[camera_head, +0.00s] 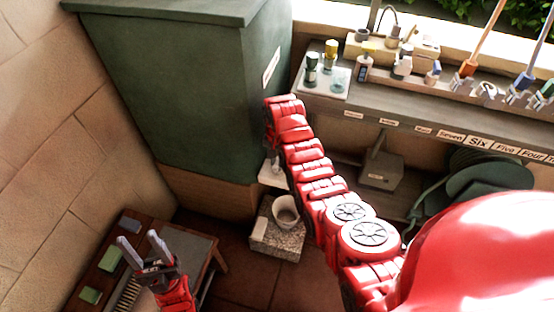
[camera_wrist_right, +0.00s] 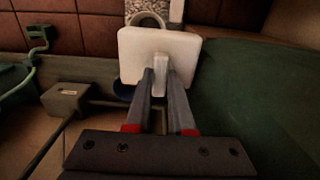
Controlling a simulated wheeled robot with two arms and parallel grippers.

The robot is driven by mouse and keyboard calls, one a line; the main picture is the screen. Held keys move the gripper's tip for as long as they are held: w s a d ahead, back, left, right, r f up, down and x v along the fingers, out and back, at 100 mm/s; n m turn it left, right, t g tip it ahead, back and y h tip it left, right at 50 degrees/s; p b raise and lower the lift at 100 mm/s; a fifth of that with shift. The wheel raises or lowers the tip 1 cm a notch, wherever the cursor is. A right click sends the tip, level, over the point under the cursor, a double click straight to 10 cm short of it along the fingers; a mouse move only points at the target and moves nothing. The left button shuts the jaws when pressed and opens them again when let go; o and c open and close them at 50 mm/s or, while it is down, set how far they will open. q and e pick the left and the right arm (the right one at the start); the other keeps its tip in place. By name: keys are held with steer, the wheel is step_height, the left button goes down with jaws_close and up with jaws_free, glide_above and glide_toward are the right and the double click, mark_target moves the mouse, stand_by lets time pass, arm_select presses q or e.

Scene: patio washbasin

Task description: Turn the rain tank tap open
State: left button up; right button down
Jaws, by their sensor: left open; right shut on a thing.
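The rain tank (camera_head: 180,95) is the big dark green box at the back left. It also fills the right side of the right wrist view (camera_wrist_right: 255,105). A pale tap part (camera_head: 271,178) shows low beside the tank, partly covered by my right arm. In the right wrist view my right gripper (camera_wrist_right: 160,84) is shut on the narrow white handle (camera_wrist_right: 158,88) of the tap, in front of a wide white piece (camera_wrist_right: 135,50). The tap's spout and whether water runs are not clear. My left gripper (camera_head: 143,248) is open and empty at the lower left.
A pale bucket (camera_head: 287,213) stands on a speckled block (camera_head: 265,243) below the tap. A low bench (camera_head: 200,250) with a brush and green blocks lies near my left gripper. A shelf (camera_head: 330,105) with bottles, labels and tools runs along the right; a green hose (camera_head: 470,190) hangs below.

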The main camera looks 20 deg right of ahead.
stand_by(0.4)
steer(key=n, duration=0.9)
steer(key=shift+p, duration=0.4)
steer(key=n, duration=0.4)
steer(key=shift+n+p, duration=0.6)
steer(key=shift+n, duration=1.9)
steer(key=c, duration=0.8)
jaws_free()
